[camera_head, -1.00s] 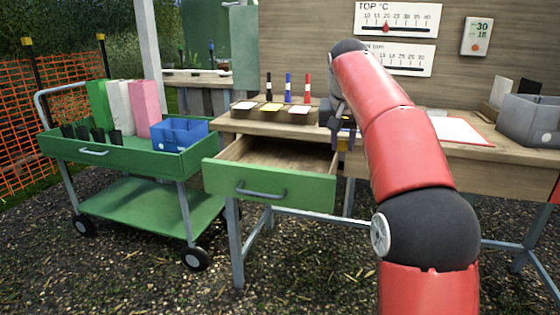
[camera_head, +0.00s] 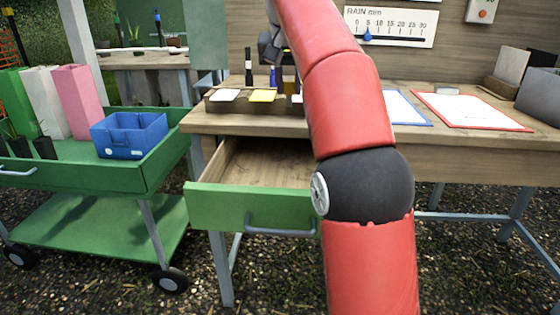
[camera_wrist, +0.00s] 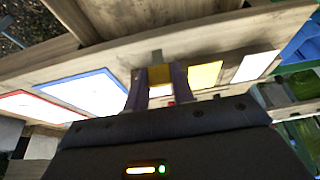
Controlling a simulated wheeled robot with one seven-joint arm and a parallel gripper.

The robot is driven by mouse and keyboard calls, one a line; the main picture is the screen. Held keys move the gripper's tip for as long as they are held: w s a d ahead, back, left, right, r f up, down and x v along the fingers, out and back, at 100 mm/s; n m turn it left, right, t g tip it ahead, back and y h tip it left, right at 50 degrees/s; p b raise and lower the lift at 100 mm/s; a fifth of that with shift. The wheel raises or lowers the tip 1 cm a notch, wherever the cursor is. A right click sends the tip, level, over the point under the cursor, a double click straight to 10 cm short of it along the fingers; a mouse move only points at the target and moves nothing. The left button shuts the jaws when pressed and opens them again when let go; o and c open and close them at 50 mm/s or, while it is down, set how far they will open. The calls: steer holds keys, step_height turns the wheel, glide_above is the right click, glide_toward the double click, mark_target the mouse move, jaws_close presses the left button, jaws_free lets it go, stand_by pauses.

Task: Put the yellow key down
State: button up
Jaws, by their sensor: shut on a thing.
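My gripper (camera_wrist: 161,88) points down over the workbench in the wrist view, with its two dark fingers closed on a small yellow piece with a grey end, the yellow key (camera_wrist: 160,74). The key is held between the fingertips, above the bench front by the card holders. In the head view only part of the dark gripper shows at the upper middle, left of my red arm, and the key cannot be made out there.
A green-fronted drawer (camera_head: 248,208) stands open and looks empty. On the bench are holders with a white card (camera_head: 225,95) and a yellow card (camera_head: 263,95), and a red-edged sheet (camera_head: 472,110). A green trolley (camera_head: 160,165) with a blue bin (camera_head: 129,135) stands at left.

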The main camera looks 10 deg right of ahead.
step_height(320, 180, down, 18)
steer(key=b, duration=0.7)
steer(key=shift+s+r, duration=0.1)
steer(key=shift+f+b, duration=0.2)
steer(key=shift+b, duration=0.15)
steer(key=o, duration=1)
steer(key=shift+c, duration=0.2)
steer(key=p+v, duration=0.3)
steer(key=v, duration=0.9)
steer(key=shift+r, duration=0.25)
